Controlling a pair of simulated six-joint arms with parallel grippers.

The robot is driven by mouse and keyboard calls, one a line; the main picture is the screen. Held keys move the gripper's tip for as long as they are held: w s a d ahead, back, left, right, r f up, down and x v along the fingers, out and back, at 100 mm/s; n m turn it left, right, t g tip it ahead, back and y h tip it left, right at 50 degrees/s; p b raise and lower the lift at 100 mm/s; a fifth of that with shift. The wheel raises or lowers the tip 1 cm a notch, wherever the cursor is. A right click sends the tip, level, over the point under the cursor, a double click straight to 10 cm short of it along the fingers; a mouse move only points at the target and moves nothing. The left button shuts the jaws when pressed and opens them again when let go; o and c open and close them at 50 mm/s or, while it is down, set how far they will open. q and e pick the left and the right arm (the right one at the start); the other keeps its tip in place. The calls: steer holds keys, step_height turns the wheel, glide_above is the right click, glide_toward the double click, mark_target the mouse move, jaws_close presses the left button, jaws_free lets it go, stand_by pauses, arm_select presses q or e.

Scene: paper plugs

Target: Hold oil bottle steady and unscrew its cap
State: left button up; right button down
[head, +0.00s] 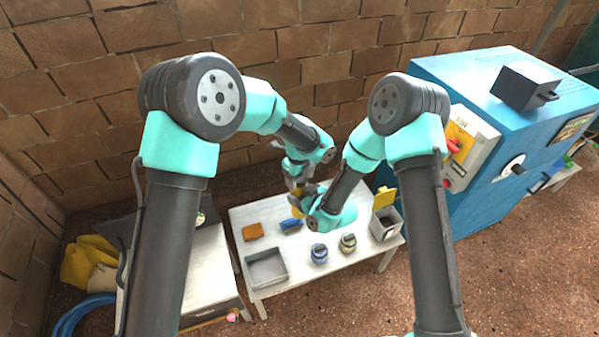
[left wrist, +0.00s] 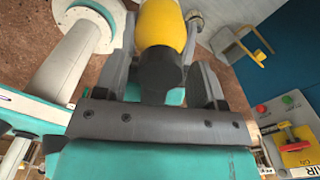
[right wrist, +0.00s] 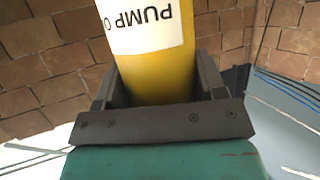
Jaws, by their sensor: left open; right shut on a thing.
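The oil bottle is yellow with a white label, which shows "PUMP O" upside down in the right wrist view (right wrist: 150,75). My right gripper (right wrist: 160,80) is shut on the bottle's body. In the left wrist view the bottle (left wrist: 160,25) points its dark cap (left wrist: 163,75) toward my left gripper (left wrist: 162,60). My left gripper is open, with one finger on each side of the cap, and gaps show beside it. In the head view the two grippers meet above the table's back edge, and only a little yellow of the bottle (head: 298,212) shows between them.
The white table (head: 290,290) holds an orange block (head: 253,232), a blue item (head: 290,225), a grey tray (head: 267,270), two jars (head: 319,254) (head: 348,243) and a grey bin (head: 385,226) with a yellow flap. A blue cabinet (head: 470,150) stands right; a brick wall is behind.

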arm_select(q)
steer(key=c, duration=0.9)
steer(key=shift+n, duration=1.7)
steer(key=shift+c, duration=0.2)
steer(key=o, duration=1)
steer(key=shift+r, duration=2.25)
